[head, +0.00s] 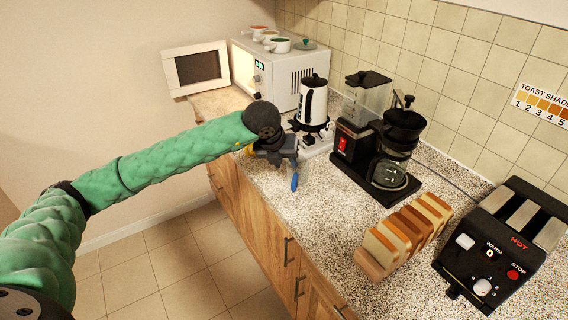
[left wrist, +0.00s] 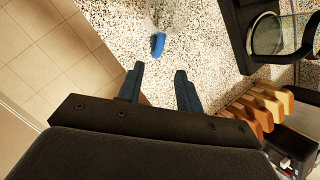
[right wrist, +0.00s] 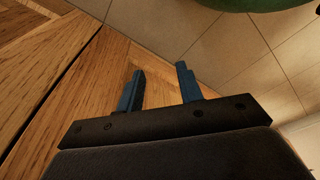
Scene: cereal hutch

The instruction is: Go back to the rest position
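My left gripper (head: 285,155) is over the front part of the counter, in front of the white kettle (head: 312,103). In the left wrist view its two dark fingers (left wrist: 159,70) are apart with nothing between them. A small bright blue piece (left wrist: 158,45) lies beyond the fingertips, beside something clear that I cannot make out. A blue piece also shows below the gripper in the head view (head: 294,182). My right gripper (right wrist: 160,70) is outside the head view. In the right wrist view it is open and empty, facing wooden cabinet fronts (right wrist: 60,70) and floor tiles.
A microwave (head: 290,75) with its door (head: 196,68) open stands at the back. A coffee maker (head: 362,140), bread slices (head: 410,232) and a toaster (head: 505,240) line the counter (head: 325,215). The tiled floor (head: 160,265) is clear.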

